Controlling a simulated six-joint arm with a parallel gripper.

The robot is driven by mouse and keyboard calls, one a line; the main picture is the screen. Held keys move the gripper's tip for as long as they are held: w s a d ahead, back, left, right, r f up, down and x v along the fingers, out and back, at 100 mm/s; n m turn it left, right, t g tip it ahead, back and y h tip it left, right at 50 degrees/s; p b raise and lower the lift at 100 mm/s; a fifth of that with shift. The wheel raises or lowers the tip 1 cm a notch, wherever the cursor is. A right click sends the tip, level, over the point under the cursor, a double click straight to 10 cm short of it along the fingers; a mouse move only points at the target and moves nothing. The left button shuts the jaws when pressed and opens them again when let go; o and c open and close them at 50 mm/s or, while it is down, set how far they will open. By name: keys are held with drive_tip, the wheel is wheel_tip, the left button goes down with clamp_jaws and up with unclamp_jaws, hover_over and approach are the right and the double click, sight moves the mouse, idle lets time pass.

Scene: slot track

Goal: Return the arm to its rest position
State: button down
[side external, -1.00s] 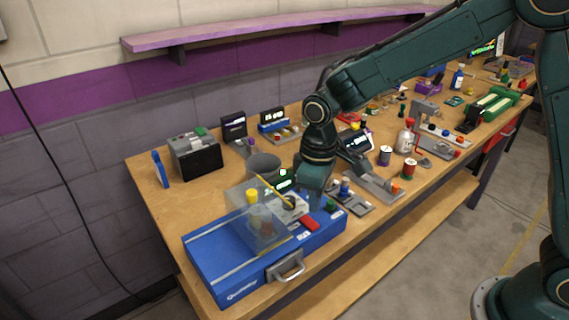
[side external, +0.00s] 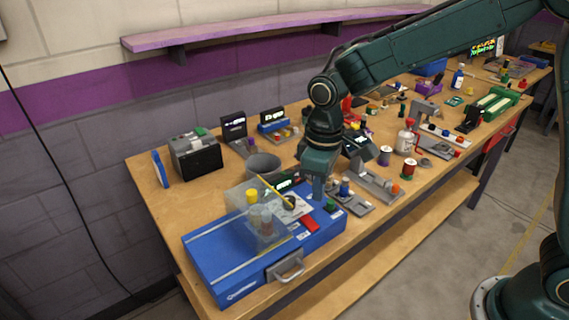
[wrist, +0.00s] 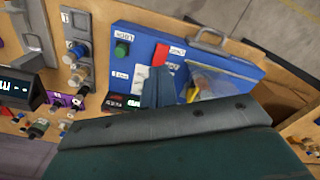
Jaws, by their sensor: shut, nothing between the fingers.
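My gripper (side external: 318,196) is shut and empty. It points down over the right part of a blue box (side external: 215,262) at the front of the bench. In the wrist view its closed fingers (wrist: 158,90) show in front of the box, beside a red block (wrist: 161,54). I cannot tell the exact gap between the fingertips and the box top. The box has a clear cover (side external: 240,215) on its left part, a green knob (side external: 330,204) and a metal handle (side external: 288,268).
A grey cup (side external: 263,166) stands behind the box. A grey plate with a blue knob (side external: 345,187) lies to the right. Several spools, bottles and devices crowd the bench further right. A purple shelf (side external: 270,27) runs along the wall; the air above the bench is mostly clear.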

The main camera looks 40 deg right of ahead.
drive_tip(key=s+d+r+m+t, duration=0.2)
drive_tip(key=s+d+r, duration=0.4)
drive_tip(key=s, duration=0.5)
drive_tip(key=s+d+r+m+t, duration=0.3)
drive_tip(key=s+d+r, duration=0.3)
drive_tip(key=s, duration=0.4)
drive_tip(key=shift+s+d+r+m, duration=0.3)
drive_tip(key=shift+s+r+m, duration=0.05)
drive_tip(key=shift+m, duration=0.05)
idle(1.6)
